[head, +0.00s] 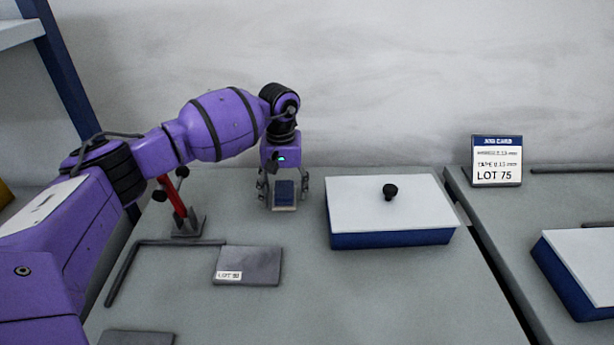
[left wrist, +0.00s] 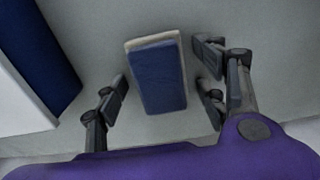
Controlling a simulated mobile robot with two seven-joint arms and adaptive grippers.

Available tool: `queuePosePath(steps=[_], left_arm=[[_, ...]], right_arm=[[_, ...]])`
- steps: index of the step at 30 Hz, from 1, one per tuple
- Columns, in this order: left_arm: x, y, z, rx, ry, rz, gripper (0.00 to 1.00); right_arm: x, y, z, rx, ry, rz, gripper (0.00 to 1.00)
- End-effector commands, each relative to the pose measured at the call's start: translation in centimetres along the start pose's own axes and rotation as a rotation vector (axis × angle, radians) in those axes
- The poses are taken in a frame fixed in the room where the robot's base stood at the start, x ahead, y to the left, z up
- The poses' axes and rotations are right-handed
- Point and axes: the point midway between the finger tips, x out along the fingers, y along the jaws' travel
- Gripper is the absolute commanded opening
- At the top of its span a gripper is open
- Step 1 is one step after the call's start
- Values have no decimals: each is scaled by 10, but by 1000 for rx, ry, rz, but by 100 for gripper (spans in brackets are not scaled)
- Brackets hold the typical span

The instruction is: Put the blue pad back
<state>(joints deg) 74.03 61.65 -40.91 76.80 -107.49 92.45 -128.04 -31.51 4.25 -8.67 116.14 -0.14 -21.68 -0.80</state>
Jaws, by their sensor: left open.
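The blue pad (head: 284,190) lies on a pale base on the grey table, left of the blue box with the white lid. In the left wrist view the blue pad (left wrist: 158,78) sits between the spread fingers, with a pale edge showing at its top and left side. My left gripper (head: 283,192) points down over the pad, its fingers on either side. In the left wrist view my left gripper (left wrist: 162,88) is open, with gaps between the fingers and the pad. My right gripper is not in view.
A white-lidded blue box (head: 392,236) with a black knob stands right of the pad. A grey plate labelled LOT (head: 255,264) lies in front. A red clamp (head: 181,210) stands left, beside a dark angle bar (head: 130,262). A job card (head: 497,160) stands on the right table.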

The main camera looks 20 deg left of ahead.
Motion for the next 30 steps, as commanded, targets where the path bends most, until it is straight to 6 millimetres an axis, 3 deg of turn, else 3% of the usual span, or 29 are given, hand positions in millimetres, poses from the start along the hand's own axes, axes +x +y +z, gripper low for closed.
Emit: queuePosePath(steps=[8,21,30], left_arm=[[-15,0,-1,0,2,1,65],[-102,0,-1,-1,1,1,65],[-124,0,0,-1,-1,0,65]], right_arm=[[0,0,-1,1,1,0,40],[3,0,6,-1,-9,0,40],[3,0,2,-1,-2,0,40]])
